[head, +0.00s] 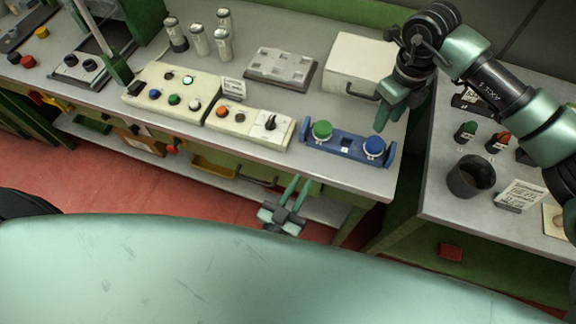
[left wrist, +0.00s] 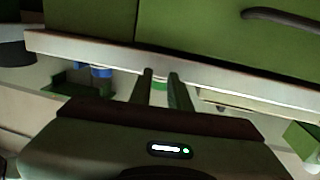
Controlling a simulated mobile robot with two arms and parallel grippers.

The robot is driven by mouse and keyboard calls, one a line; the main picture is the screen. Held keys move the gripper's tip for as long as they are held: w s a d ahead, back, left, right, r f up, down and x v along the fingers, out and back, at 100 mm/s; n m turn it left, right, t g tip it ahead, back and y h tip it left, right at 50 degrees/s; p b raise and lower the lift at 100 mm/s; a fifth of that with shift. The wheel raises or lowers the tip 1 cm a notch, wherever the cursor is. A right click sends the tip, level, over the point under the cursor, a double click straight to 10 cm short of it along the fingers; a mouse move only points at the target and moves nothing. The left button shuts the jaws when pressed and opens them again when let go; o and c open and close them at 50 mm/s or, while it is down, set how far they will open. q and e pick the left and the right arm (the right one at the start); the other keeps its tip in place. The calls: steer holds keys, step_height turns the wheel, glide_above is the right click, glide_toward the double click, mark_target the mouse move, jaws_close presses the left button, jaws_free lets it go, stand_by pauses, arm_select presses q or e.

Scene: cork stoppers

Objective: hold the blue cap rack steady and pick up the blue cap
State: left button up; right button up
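The blue cap rack (head: 348,147) lies near the front edge of the bench. The blue cap (head: 374,146) sits at its right end and a green cap (head: 322,130) at its left end. My left gripper (head: 297,183) is in front of the bench edge, below and left of the rack, apart from it. In the left wrist view its two fingers (left wrist: 160,78) stand apart with nothing held. A blue patch (left wrist: 100,71) shows there beyond the bench edge. My right gripper (head: 383,120) hangs just behind and above the blue cap, apart from it; its finger gap is unclear.
Control boxes with buttons (head: 250,122) stand left of the rack. A grey socket plate (head: 281,68) and a white box (head: 360,65) with a dark handle stand behind. A second table at right holds a dark cup (head: 470,178) and more caps (head: 498,142).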

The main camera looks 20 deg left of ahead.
arm_select(q)
steer(key=n+t+y, duration=0.1)
glide_toward(302, 135)
steer(key=s+d+r, duration=0.2)
steer(key=d, duration=0.2)
steer(key=shift+g+y, duration=0.5)
steer(key=shift+y, duration=0.2)
steer(key=a, duration=0.1)
steer(key=w+a, duration=0.1)
steer(key=a+f, duration=0.1)
steer(key=shift+w+a, duration=0.25)
steer(key=shift+w, duration=0.1)
steer(key=w, duration=0.7)
steer(key=w+d, duration=0.1)
steer(key=w, duration=0.3)
steer(key=shift+w+f, duration=0.35)
steer(key=shift+c, duration=0.4)
jaws_close()
